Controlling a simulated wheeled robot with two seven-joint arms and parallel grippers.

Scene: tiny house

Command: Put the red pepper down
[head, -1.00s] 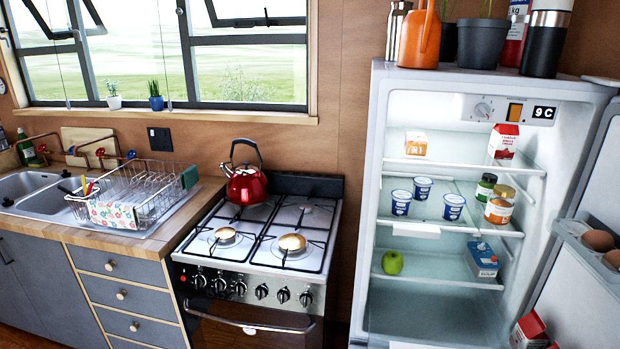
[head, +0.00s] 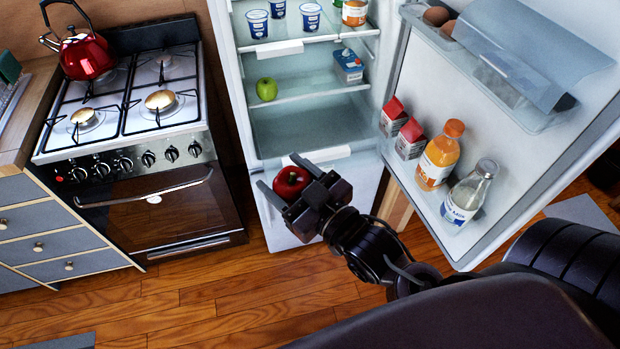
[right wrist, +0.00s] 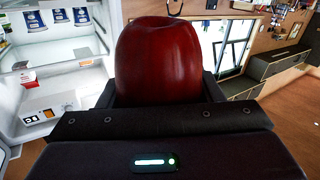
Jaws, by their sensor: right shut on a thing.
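The red pepper (head: 291,182) is held between the fingers of my right gripper (head: 286,184), in front of the open fridge (head: 310,120) and below its lowest shelf level. In the right wrist view the red pepper (right wrist: 166,62) fills the middle, with dark fingers on both sides of it. My right gripper is shut on it. The pepper is in the air and touches no shelf that I can see. My left gripper is not in view.
A green apple (head: 267,89) sits on a glass shelf beside a blue carton (head: 348,66). The open fridge door (head: 500,130) on the right holds an orange bottle (head: 439,155) and a clear bottle (head: 468,192). The stove (head: 150,140) stands left. The fridge bottom looks empty.

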